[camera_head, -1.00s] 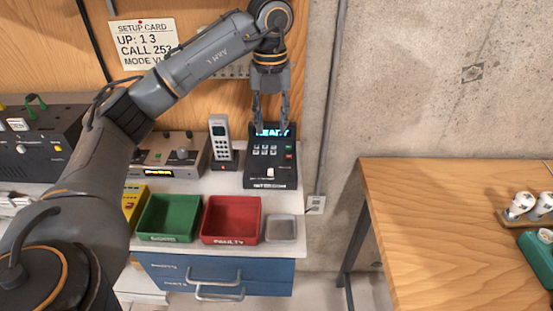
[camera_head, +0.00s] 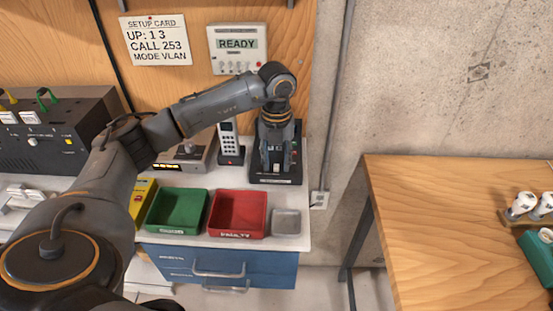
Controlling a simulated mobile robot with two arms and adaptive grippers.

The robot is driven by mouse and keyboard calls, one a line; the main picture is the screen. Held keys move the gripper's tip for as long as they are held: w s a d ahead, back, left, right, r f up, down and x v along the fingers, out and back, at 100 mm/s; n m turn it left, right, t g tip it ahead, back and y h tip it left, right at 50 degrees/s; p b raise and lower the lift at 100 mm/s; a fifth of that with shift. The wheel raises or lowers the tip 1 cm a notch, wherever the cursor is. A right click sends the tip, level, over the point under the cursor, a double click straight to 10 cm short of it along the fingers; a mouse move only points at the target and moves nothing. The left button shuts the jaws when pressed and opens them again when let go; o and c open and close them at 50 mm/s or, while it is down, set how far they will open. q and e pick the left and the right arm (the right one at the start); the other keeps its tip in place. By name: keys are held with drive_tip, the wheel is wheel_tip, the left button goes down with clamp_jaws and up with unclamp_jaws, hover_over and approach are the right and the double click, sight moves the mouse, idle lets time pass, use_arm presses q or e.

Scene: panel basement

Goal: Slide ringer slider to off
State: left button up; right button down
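The black desk unit (camera_head: 292,179) stands at the right end of the white counter, with keys and a pale slider low on its face. My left gripper (camera_head: 277,165) points down in front of the unit and covers most of its face and display. Its fingertips are close to the unit's lower part, by a small pale piece that may be the slider. Whether they touch it, and how far the fingers are apart, I cannot tell. The slider's position is not readable. My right gripper is not in view.
A cordless handset (camera_head: 229,140) stands just left of the unit. A green bin (camera_head: 178,229), a red bin (camera_head: 237,232) and a small grey tray (camera_head: 286,222) lie in front. A wall panel (camera_head: 237,50) reads READY. A wooden table (camera_head: 450,215) stands at the right.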

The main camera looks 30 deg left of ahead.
sight(259, 169)
use_arm(q)
drive_tip(key=shift+c, duration=1.3)
clamp_jaws()
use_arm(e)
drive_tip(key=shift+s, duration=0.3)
use_arm(q)
drive_tip(key=s+a, duration=0.1)
drive_tip(key=s+a+b, duration=0.1)
drive_tip(key=a, duration=0.1)
drive_tip(key=shift+a, duration=0.15)
drive_tip(key=shift+s+a, duration=0.25)
drive_tip(key=shift+a, duration=0.15)
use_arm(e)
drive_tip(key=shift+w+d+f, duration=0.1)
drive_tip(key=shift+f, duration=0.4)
use_arm(q)
drive_tip(key=shift+d, duration=0.1)
